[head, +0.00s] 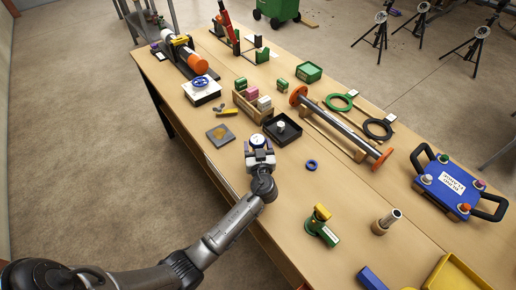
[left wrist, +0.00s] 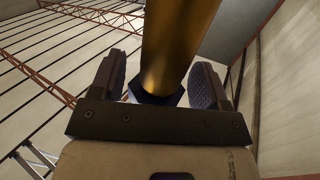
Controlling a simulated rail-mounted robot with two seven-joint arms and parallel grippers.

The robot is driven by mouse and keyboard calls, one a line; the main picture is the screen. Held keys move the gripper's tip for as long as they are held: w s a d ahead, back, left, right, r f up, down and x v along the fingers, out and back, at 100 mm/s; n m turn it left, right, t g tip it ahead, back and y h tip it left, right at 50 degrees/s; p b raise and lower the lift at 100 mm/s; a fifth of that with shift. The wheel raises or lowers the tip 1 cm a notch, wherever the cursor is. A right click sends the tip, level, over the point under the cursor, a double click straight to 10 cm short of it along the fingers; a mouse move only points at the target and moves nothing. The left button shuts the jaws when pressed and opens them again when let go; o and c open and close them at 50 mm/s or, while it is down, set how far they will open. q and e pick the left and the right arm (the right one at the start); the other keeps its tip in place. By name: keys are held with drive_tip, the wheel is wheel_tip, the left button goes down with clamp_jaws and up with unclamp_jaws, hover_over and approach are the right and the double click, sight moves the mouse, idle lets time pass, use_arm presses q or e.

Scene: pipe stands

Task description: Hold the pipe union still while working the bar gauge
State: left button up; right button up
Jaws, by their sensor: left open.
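A small round gauge (head: 258,141) with a white face and dark blue rim shows at the tip of my left gripper (head: 260,157), at the near table edge. In the left wrist view a brass cylinder (left wrist: 178,45) with a dark hexagonal end (left wrist: 158,96) stands between the two spread fingers of my left gripper (left wrist: 158,85). The fingers lie on either side of it and look apart from it. I cannot tell whether this brass part is the pipe union. A short brass-and-silver fitting (head: 385,222) stands upright at the right. My right gripper is out of view.
A black tray (head: 291,138) with a white piece and a wooden box (head: 246,107) stand just beyond the gripper. A long pipe (head: 337,125) with orange flanges lies behind. A blue ring (head: 311,165) and a green-yellow valve (head: 321,227) are to the right.

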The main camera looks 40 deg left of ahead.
use_arm(q)
drive_tip(key=c, duration=0.7)
drive_tip(key=o, duration=0.7)
drive_tip(key=shift+s+d, duration=0.1)
drive_tip(key=shift+s+d, duration=0.35)
drive_tip(key=shift+d, duration=0.1)
drive_tip(key=v, duration=0.6)
wheel_tip(320, 180, up, 8)
drive_tip(key=shift+p, duration=0.45)
